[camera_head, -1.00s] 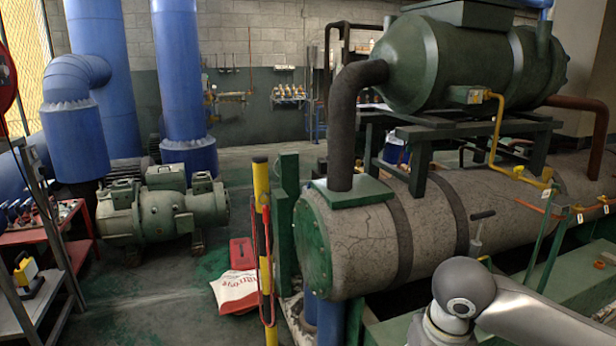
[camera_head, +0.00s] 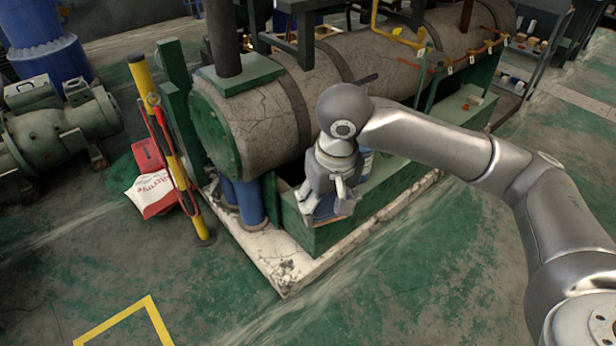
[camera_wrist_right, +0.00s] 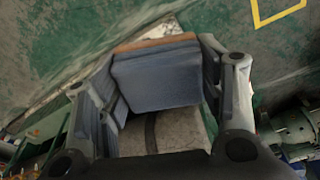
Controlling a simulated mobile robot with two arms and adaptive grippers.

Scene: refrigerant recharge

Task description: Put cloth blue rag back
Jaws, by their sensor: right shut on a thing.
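My right gripper (camera_head: 332,203) hangs pointing down in front of the green base of the big grey tank. In the right wrist view the gripper (camera_wrist_right: 160,85) is shut on the blue rag (camera_wrist_right: 157,77), a folded blue-grey block with an orange-brown strip along its far edge. The rag sits between both fingers. My left gripper is not in view.
The cracked tank (camera_head: 262,105) rests above a green base (camera_head: 385,190) on a white plinth (camera_head: 285,265). A yellow post (camera_head: 165,135) stands at left, near a red and white bag (camera_head: 150,193). A yellow floor line (camera_head: 130,318) marks open floor in front.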

